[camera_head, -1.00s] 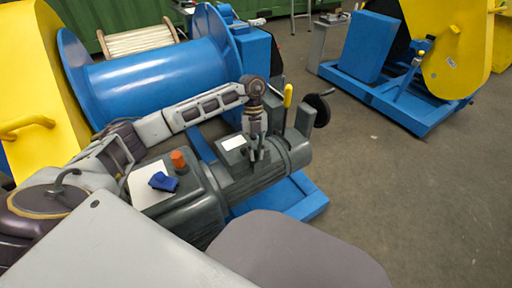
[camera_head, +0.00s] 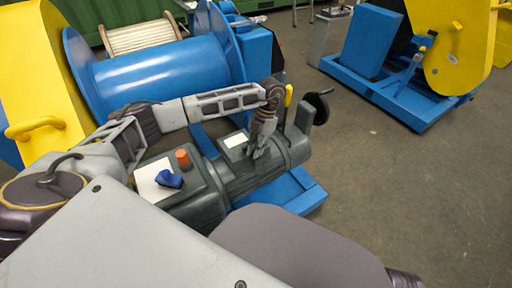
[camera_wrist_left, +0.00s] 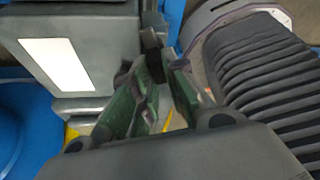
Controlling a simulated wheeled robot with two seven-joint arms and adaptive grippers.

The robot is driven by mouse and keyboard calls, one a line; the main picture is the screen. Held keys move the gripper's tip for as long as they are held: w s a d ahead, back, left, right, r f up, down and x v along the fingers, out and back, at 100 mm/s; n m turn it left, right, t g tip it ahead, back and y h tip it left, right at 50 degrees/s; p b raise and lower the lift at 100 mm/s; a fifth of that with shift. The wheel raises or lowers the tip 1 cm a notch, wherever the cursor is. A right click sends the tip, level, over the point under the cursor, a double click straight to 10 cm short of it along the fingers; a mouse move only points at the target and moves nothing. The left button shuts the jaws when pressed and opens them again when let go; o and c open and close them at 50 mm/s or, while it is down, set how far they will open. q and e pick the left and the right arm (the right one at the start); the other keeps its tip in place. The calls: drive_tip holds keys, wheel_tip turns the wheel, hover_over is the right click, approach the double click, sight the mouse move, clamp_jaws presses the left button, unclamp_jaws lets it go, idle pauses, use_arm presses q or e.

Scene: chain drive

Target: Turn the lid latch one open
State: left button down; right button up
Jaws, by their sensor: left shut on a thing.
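My left gripper (camera_head: 256,152) points down at the side of a small grey lidded box (camera_head: 226,149) with a white label, on top of the grey motor (camera_head: 272,164). In the left wrist view the left gripper's dark green fingers (camera_wrist_left: 157,75) are shut on a small dark piece (camera_wrist_left: 152,40) beside the box (camera_wrist_left: 105,25). This piece looks like the lid latch, but the fingers hide most of it. The lid looks closed. My right gripper is not in view.
The ribbed motor housing (camera_wrist_left: 265,75) is close beside the fingers. A yellow-handled lever (camera_head: 289,95) and a black handwheel (camera_head: 317,104) stand just beyond. An orange knob (camera_head: 183,159) and a blue knob (camera_head: 169,179) are nearer. The floor (camera_head: 410,190) at right is clear.

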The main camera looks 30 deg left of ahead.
use_arm(q)
drive_tip(key=shift+m+y, duration=0.6)
drive_tip(key=shift+m, duration=0.7)
drive_tip(key=shift+a, duration=0.1)
drive_tip(key=c, duration=1.4)
unclamp_jaws()
drive_tip(key=shift+c, duration=0.2)
drive_tip(key=v, duration=0.8)
drive_tip(key=shift+s, duration=0.15)
